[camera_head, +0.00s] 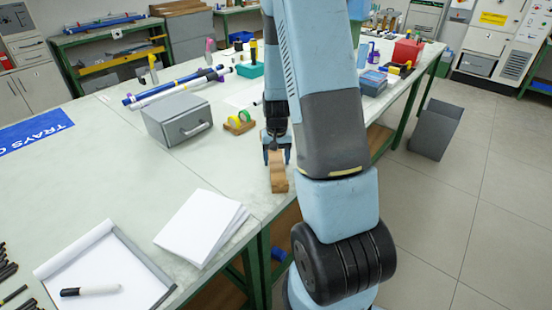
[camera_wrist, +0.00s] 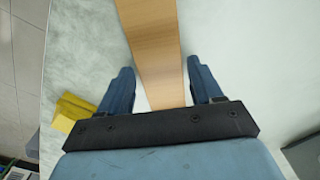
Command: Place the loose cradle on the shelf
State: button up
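A wooden cradle (camera_head: 279,182) lies on the pale worktop close to its right-hand edge. In the wrist view it is a long light-brown piece (camera_wrist: 149,40) running from the top edge down between my fingers. My gripper (camera_head: 277,157) is low over the cradle's far end. In the wrist view my gripper (camera_wrist: 161,75) is open, with one finger on each side of the wood and narrow gaps showing. Whether a finger touches the wood is unclear. A brown lower shelf (camera_head: 378,138) shows under the bench, partly hidden by my arm.
A grey drawer box (camera_head: 172,125) and a wooden holder with tape rolls (camera_head: 240,124) stand left of my gripper. White paper (camera_head: 203,224) and a clipboard (camera_head: 105,264) lie nearer. A yellow block (camera_wrist: 72,110) shows near the bench edge.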

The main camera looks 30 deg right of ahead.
jog(key=shift+o, duration=1.2)
jog(key=shift+r, duration=0.1)
